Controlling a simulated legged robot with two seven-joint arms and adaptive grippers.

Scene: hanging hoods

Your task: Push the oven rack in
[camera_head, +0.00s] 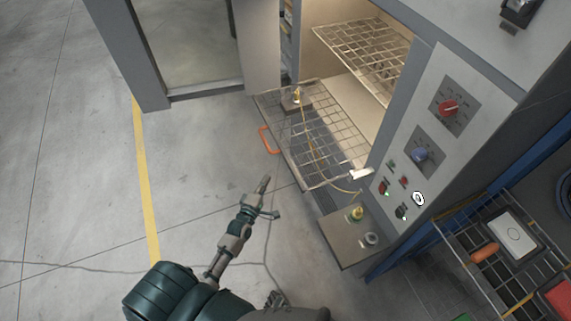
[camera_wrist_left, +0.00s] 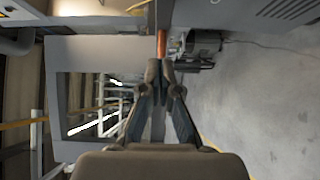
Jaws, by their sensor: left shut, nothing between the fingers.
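The lower wire oven rack (camera_head: 335,158) sticks out of the open oven (camera_head: 425,105). An orange handle (camera_head: 265,141) is at its left edge. My left gripper (camera_head: 265,182) is shut and empty, in front of the rack and below the handle in the head view, apart from both. In the left wrist view its fingertips (camera_wrist_left: 164,66) are together, and an orange bar (camera_wrist_left: 162,43), which looks like the handle, lies just beyond them. A small dark part at the bottom of the head view may be my right gripper (camera_head: 276,299); its fingers are unclear.
An upper wire rack (camera_head: 365,42) sits inside the oven. A control panel (camera_head: 430,140) with red and blue knobs is to the right. A small box (camera_head: 350,240) with a yellow fitting stands below the rack. Open concrete floor (camera_head: 80,150) lies left.

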